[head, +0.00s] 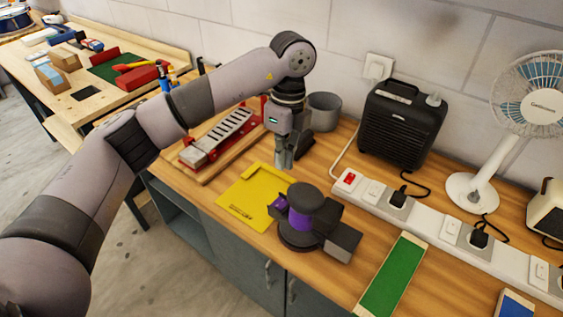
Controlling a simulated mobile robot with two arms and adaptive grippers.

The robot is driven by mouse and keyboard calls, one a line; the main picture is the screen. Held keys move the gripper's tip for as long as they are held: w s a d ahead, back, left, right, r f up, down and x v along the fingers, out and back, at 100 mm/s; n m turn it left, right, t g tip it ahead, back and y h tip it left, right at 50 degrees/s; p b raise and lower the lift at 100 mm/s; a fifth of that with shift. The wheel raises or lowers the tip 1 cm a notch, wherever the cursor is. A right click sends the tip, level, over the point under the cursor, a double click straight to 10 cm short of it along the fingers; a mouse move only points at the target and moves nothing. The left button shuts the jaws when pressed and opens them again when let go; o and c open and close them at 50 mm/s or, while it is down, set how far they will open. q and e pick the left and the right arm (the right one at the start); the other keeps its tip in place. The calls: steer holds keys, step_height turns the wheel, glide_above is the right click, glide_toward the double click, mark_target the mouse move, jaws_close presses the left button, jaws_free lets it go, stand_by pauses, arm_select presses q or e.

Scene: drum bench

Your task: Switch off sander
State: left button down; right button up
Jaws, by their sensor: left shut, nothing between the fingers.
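The sander (302,218), dark grey with a purple band, sits on the wooden bench near the middle of the head view. A grey box juts from its right side. I cannot make out a switch on it. My left gripper (284,162) points down just behind the sander, above the far edge of a yellow folder. It is shut and empty, apart from the sander. A white power strip (450,232) runs along the bench to the right, with a red switch (349,178) at its left end. My right gripper is out of view.
The yellow folder (246,198) lies left of the sander, and a green sanding block (393,276) lies right of it. A black heater (402,124), a white fan (472,192) and a grey cup (324,110) stand behind. A red-ended rack (222,135) is at the left.

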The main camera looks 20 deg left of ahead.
mark_target(278, 203)
arm_select(q)
steer(key=f+p, duration=0.1)
steer(key=f, duration=0.2)
steer(key=s+f+p, duration=0.1)
steer(key=f, duration=0.3)
steer(key=f+p, duration=0.2)
steer(key=f, duration=0.1)
steer(key=shift+s+a+f, duration=0.15)
steer(key=shift+a+f, duration=0.15)
steer(key=shift+f, duration=0.5)
